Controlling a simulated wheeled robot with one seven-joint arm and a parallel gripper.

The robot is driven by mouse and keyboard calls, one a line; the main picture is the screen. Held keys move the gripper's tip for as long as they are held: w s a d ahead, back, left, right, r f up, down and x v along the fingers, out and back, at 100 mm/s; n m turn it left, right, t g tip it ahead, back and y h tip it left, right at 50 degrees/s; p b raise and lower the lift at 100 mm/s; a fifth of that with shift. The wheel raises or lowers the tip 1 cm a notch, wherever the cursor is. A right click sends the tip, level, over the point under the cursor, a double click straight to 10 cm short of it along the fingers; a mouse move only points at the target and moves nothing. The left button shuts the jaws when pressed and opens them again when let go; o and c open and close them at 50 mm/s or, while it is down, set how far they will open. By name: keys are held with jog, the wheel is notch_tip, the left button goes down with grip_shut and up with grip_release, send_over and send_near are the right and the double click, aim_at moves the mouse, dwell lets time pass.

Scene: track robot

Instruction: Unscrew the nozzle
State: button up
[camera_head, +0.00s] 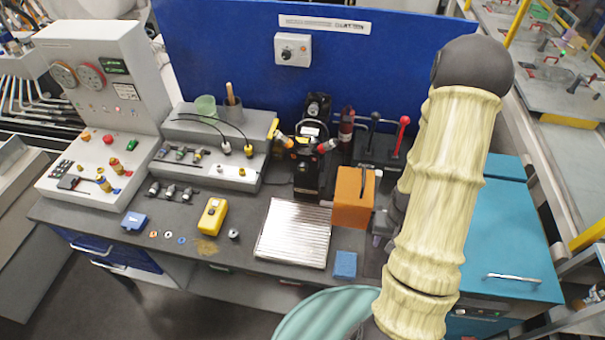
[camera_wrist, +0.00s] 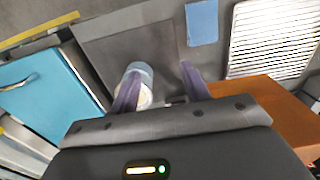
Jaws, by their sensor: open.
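My gripper (camera_wrist: 160,72) is open in the wrist view, its two purple-grey fingers apart. A pale blue and white round part (camera_wrist: 146,97) shows behind and beside the left finger. I cannot tell whether it is the nozzle or whether the finger touches it. In the head view my gripper (camera_head: 380,238) is mostly hidden by my arm, just right of the orange box. Small dark fittings lie on the grey stepped rack (camera_head: 253,183) and on the bench in front of it. I cannot tell which, if any, is the nozzle.
The orange box (camera_head: 352,200) stands close to my gripper; it also shows in the wrist view (camera_wrist: 262,100). A ribbed metal plate (camera_head: 293,235), blue block (camera_head: 345,264) and yellow meter (camera_head: 212,216) lie on the bench. A teal cabinet (camera_head: 510,235) is at right. A blue panel (camera_head: 225,60) closes the back.

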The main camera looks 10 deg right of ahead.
jog(key=s+d+p, duration=0.2)
jog(key=s+d, duration=0.1)
jog(key=d, duration=0.6)
jog(key=shift+s+d+p, duration=0.3)
jog(key=shift+d+p, duration=0.05)
jog(key=shift+d, duration=0.05)
dwell(1.4)
dwell(0.5)
grip_shut()
jog(key=c, duration=1)
grip_release()
jog(key=o, duration=0.5)
notch_tip(320, 180, up, 8)
jog(key=p, duration=0.6)
jog(key=shift+p, duration=0.35)
